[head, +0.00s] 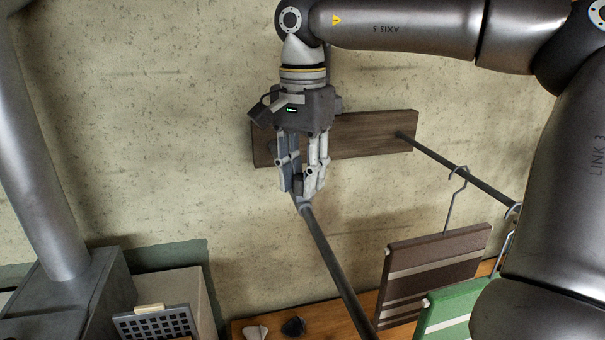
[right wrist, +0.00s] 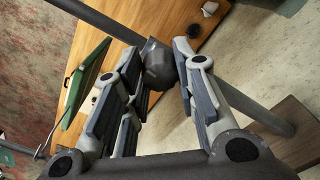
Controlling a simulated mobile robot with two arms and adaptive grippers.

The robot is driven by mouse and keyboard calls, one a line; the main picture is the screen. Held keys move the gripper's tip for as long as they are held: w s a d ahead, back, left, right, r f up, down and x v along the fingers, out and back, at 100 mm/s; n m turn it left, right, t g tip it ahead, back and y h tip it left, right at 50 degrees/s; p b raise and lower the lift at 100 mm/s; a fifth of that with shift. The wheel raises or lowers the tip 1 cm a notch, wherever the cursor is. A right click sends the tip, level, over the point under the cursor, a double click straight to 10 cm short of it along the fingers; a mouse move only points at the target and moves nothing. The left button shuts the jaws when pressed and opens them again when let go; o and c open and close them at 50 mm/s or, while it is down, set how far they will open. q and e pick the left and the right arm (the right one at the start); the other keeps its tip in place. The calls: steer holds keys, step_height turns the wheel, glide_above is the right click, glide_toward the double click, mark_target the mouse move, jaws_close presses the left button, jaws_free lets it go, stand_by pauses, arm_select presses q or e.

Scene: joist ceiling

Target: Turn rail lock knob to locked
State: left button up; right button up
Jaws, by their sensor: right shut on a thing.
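The rail lock knob (head: 304,201) is a small grey piece on the dark rail (head: 335,270), which slopes down to the right in the head view. In the right wrist view the knob (right wrist: 158,66) is a dark grey rounded piece between the fingers. My right gripper (head: 303,186) points down and is shut on the knob; its fingers (right wrist: 162,58) touch it from both sides. The fingers partly hide the knob, and I cannot read its lock position. My left gripper is not in view.
A wooden board (head: 365,136) is fixed to the plaster wall behind the gripper. A second rail (head: 455,172) carries hangers with a brown striped cloth (head: 432,268) and a green cloth (head: 450,308). A wooden surface (head: 345,318) with small items lies below.

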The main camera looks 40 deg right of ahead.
steer(key=m, duration=0.4)
steer(key=shift+m, duration=0.3)
steer(key=m+b, duration=0.1)
steer(key=m, duration=0.2)
steer(key=shift+m, duration=0.3)
steer(key=m, duration=0.4)
steer(key=shift+b, duration=0.4)
steer(key=shift+m+b, duration=0.35)
steer(key=shift+m, duration=1.75)
steer(key=shift+r, duration=0.1)
steer(key=o, duration=1)
steer(key=shift+o, duration=0.2)
step_height(320, 180, up, 12)
